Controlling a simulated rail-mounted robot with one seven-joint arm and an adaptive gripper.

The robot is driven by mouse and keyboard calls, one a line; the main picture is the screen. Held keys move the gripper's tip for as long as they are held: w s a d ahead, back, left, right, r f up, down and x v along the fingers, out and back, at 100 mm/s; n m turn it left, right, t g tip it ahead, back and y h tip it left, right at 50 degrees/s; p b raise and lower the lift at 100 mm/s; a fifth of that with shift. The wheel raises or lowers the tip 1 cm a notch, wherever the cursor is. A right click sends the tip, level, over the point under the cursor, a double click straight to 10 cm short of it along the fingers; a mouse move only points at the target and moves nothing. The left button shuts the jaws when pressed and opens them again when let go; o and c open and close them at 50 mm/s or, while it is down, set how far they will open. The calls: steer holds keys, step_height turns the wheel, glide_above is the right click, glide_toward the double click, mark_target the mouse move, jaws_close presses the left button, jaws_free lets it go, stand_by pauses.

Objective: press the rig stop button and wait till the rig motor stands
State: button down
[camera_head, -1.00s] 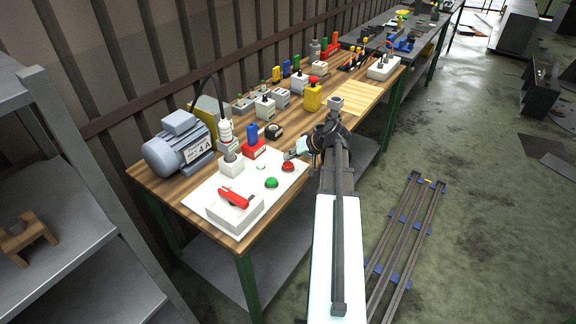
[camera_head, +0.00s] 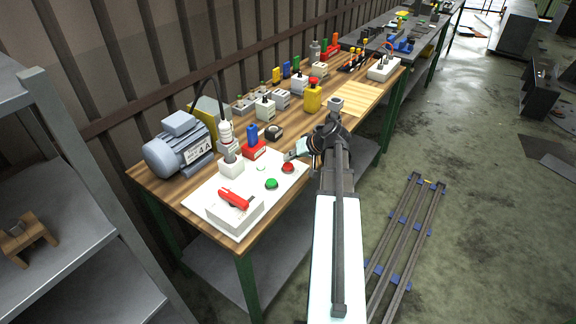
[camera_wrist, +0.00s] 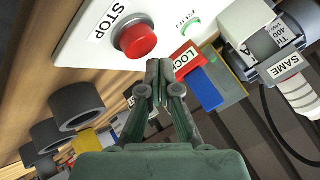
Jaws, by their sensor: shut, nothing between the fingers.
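The red stop button (camera_head: 288,168) sits on the white control panel (camera_head: 203,191). In the wrist view the red button (camera_wrist: 136,40) stands in a dark collar beside a STOP label. My gripper (camera_wrist: 161,68) is shut and empty, its fingertips close to the button's edge in the picture. I cannot tell whether they touch it. In the head view my gripper (camera_head: 293,155) is small, just behind the button. A green button (camera_head: 271,184) and a small round lamp (camera_head: 261,167) are on the panel. The grey-blue motor (camera_head: 176,150) lies behind it; its rotation cannot be seen.
A white box with a red handle (camera_head: 234,199) stands at the panel's front. A red LOCK block with a blue part (camera_wrist: 204,84) is close right of my fingers. Grey rings (camera_wrist: 76,106) lie to their left. Several small parts crowd the bench's back.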

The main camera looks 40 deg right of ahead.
mark_target(290, 165)
steer(key=shift+f+b, duration=0.45)
steer(key=shift+f+b, duration=0.6)
steer(key=shift+f, duration=0.3)
stand_by(1.1)
steer(key=shift+r, duration=0.2)
steer(key=shift+r+p, duration=0.65)
steer(key=shift+r, duration=0.5)
steer(key=shift+r+p, duration=1.25)
steer(key=shift+r, duration=1.3)
